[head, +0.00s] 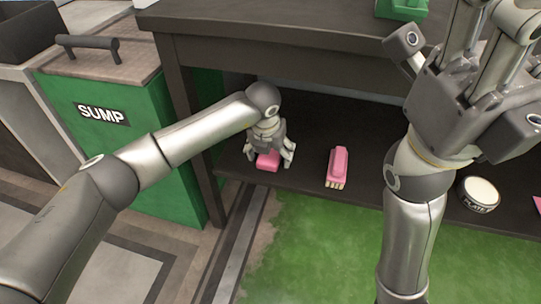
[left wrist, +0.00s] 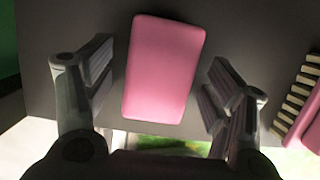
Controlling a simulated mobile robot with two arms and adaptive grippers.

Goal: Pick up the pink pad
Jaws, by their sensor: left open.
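The pink pad (head: 267,161) is a rounded block lying on the dark lower shelf (head: 310,185). My left gripper (head: 269,158) is over it, pointing down. In the left wrist view the pad (left wrist: 164,68) lies between the two open fingers (left wrist: 160,90), with a visible gap on each side. The fingers do not appear to touch it. My right gripper (head: 490,50) is raised at the upper right, close to the head camera; its fingertips are cut off by the frame.
A pink brush (head: 337,167) lies on the shelf right of the pad; its bristles (left wrist: 292,105) show in the left wrist view. A round white-topped item marked PLATE (head: 480,194) is farther right. A dark tabletop (head: 290,22) overhangs the shelf. A green SUMP bin (head: 115,150) stands left.

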